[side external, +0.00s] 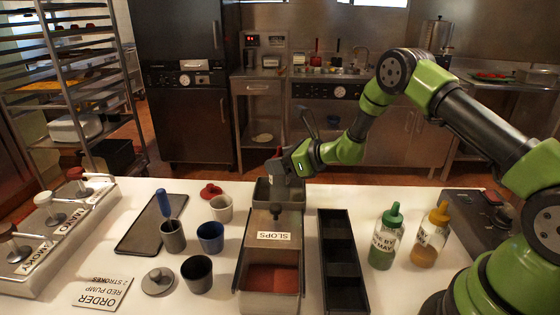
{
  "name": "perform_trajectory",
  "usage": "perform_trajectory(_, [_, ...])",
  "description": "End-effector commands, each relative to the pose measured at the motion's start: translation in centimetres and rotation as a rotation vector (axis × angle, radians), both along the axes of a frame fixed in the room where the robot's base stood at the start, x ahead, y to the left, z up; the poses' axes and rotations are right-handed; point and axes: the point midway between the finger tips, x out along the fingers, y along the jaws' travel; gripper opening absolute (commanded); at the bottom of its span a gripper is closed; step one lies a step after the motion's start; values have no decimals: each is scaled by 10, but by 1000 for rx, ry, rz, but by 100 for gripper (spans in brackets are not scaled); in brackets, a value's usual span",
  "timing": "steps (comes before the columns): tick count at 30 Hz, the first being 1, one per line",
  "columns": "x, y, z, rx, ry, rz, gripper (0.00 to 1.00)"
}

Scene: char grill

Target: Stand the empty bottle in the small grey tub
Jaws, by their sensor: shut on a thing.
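My gripper (280,166) is at the back middle of the white counter, just above a grey metal tub (262,193). It is shut on a small, mostly hidden thing with a red tip showing at its top. I cannot tell for sure that this is the empty bottle, nor whether its base touches the tub. Two other bottles stand upright at the right: a green-capped one (382,250) with green contents and a yellow-capped one (428,245) with amber contents.
In front is a bin labelled SLOPS (243,275) with red contents, beside a black divided tray (322,260). Several cups, including a blue one (210,237), stand left of it. A red lid (211,190) lies behind them. Pump dispensers (48,225) line the left edge.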

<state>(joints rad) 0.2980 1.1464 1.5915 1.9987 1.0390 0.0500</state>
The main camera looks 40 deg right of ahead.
Motion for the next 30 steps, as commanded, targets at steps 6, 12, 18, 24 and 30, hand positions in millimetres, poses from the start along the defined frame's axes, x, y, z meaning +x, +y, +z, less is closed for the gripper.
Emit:
perform_trajectory(6, [0, 0, -4, 1, 1, 1, 55])
perform_trajectory(12, [0, 0, -3, 1, 1, 1, 79])
perform_trajectory(18, [0, 0, -2, 0, 0, 0, 79])
perform_trajectory(24, [-13, -7, 7, 0, 2, -1, 79])
perform_trajectory(30, [-47, -21, 22, 0, 2, -4, 79])
